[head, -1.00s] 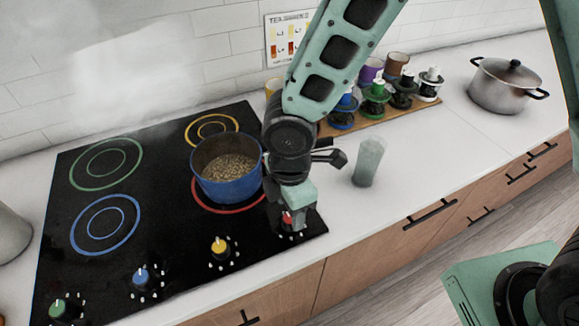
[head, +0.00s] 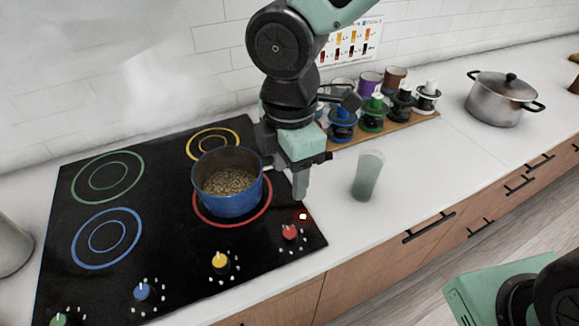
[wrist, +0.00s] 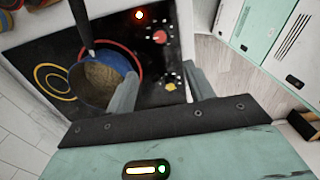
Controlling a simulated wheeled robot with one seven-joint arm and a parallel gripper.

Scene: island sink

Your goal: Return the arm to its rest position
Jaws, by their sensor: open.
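My gripper (head: 300,190) points down above the right edge of the black cooktop, just right of the blue pot and left of the glass. In the wrist view my gripper (wrist: 165,88) shows two grey fingers spread apart with nothing between them. The blue pot (head: 228,203) stands on the red-ringed burner and holds a grainy brown content. It also shows in the wrist view (wrist: 125,55), partly behind a finger. The red knob (head: 290,232) sits below my gripper, apart from it. My upper arm reaches out of the top of the head view.
A greenish glass (head: 367,176) stands on the counter close to the right of my gripper. Behind it, several colored canisters (head: 373,115) and cups stand on a wooden board. A lidded steel pot (head: 497,100) is farther right. Counter between glass and steel pot is clear.

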